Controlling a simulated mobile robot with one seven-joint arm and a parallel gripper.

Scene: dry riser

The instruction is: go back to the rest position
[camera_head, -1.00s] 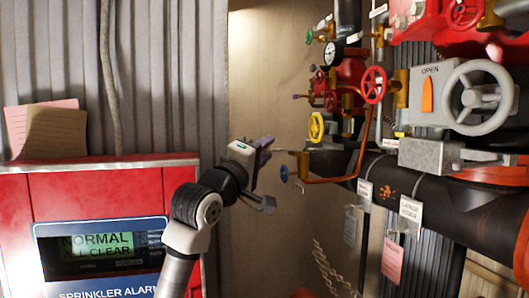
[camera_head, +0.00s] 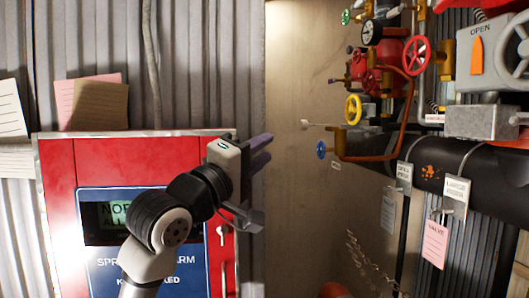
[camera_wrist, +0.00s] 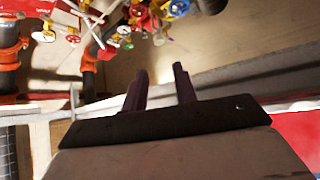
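My gripper (camera_head: 262,150) is raised in front of the right edge of the red sprinkler alarm panel, with its fingers pointing right toward the bare wall. In the wrist view my gripper (camera_wrist: 160,88) shows two dark fingers standing apart with nothing between them. It touches nothing that I can see. My arm covers part of the panel and its display.
The red alarm panel (camera_head: 60,190) is behind my arm. Valves, including a yellow handwheel (camera_head: 353,108) and a blue handwheel (camera_head: 321,150), stand to the right. A black pipe (camera_head: 495,190) with hanging tags is farther right. Plain wall (camera_head: 290,220) lies between.

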